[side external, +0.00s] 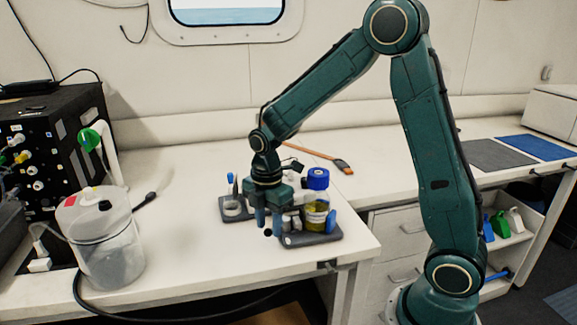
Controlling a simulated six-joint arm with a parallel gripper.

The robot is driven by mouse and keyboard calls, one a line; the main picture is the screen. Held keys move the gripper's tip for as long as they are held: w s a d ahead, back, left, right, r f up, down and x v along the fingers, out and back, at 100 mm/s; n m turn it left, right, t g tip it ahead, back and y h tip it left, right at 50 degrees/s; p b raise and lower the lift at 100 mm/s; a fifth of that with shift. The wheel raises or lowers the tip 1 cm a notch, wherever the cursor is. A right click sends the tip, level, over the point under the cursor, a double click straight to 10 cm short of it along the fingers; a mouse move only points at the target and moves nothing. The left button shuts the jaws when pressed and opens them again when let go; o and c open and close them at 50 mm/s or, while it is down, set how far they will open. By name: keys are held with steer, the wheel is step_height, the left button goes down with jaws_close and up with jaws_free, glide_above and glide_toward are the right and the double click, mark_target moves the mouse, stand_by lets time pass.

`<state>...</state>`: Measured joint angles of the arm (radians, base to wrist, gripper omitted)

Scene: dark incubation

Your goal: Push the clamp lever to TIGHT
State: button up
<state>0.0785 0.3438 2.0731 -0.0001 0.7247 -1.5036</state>
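The bottle stands upright on a dark grey base plate (318,238). A small black knob (268,232) shows low beside the fingertips; I cannot tell if it is the clamp lever's end or whether the fingers touch it. The rest of the lever and any TIGHT marking are hidden or too small to make out. The finger gap is too small to judge.
A small rack (234,209) with blue-topped tools stands left of my gripper. A brush (342,166) lies behind. A clear lidded jar (106,245) and a black instrument box (55,130) stand at the left. The bench's front edge is close to the base plate.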

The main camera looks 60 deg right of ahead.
mark_target(269, 229)
steer(key=shift+r, duration=1.55)
steer(key=shift+r, duration=0.1)
